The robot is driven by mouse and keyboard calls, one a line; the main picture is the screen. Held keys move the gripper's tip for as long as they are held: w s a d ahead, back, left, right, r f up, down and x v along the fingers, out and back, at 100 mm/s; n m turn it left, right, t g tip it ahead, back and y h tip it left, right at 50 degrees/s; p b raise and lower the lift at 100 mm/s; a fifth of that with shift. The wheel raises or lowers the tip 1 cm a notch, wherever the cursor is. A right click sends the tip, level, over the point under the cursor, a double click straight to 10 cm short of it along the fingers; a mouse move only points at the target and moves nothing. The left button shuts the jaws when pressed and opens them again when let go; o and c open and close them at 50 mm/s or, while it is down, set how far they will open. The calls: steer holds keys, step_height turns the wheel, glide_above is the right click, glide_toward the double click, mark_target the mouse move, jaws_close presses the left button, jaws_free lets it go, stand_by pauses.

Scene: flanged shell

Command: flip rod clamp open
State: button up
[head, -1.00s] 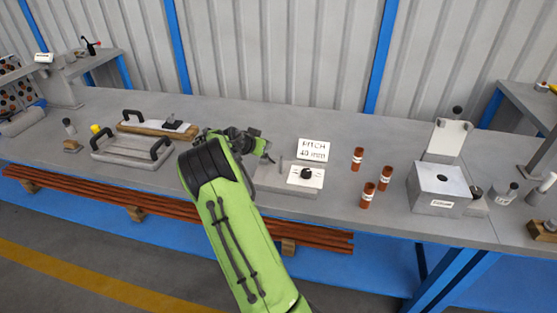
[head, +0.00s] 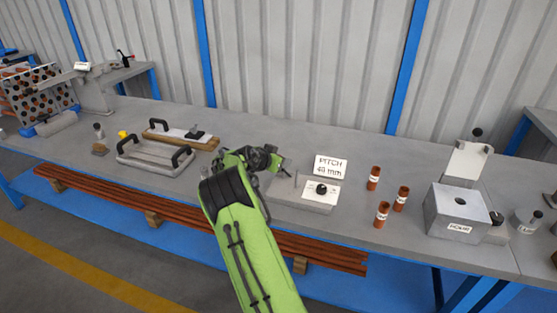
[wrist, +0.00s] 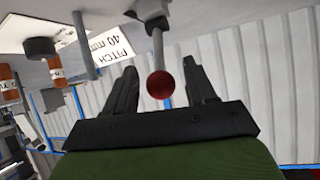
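In the wrist view my gripper (wrist: 160,72) is open, with its two dark fingers well apart. A lever with a red ball knob (wrist: 160,85) runs down from a grey bracket (wrist: 150,10) and shows between the fingers; I see no finger touching it. I take this lever to be the rod clamp's handle. In the head view my gripper (head: 283,163) is over the bench, just left of the "PITCH 40 mm" sign (head: 330,168). There my own wrist hides the clamp and lever.
A grey block with a black knob (head: 321,189) and an upright pin stands right of my gripper. Several brown cylinders (head: 382,214) and a grey box (head: 458,212) stand farther right. A plate with black handles (head: 155,158) lies left. Bare bench (head: 270,130) lies behind.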

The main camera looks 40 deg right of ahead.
steer(key=p+v, duration=0.2)
steer(key=v, duration=1.3)
steer(key=shift+s+a+r, duration=0.15)
steer(key=shift+a, duration=0.2)
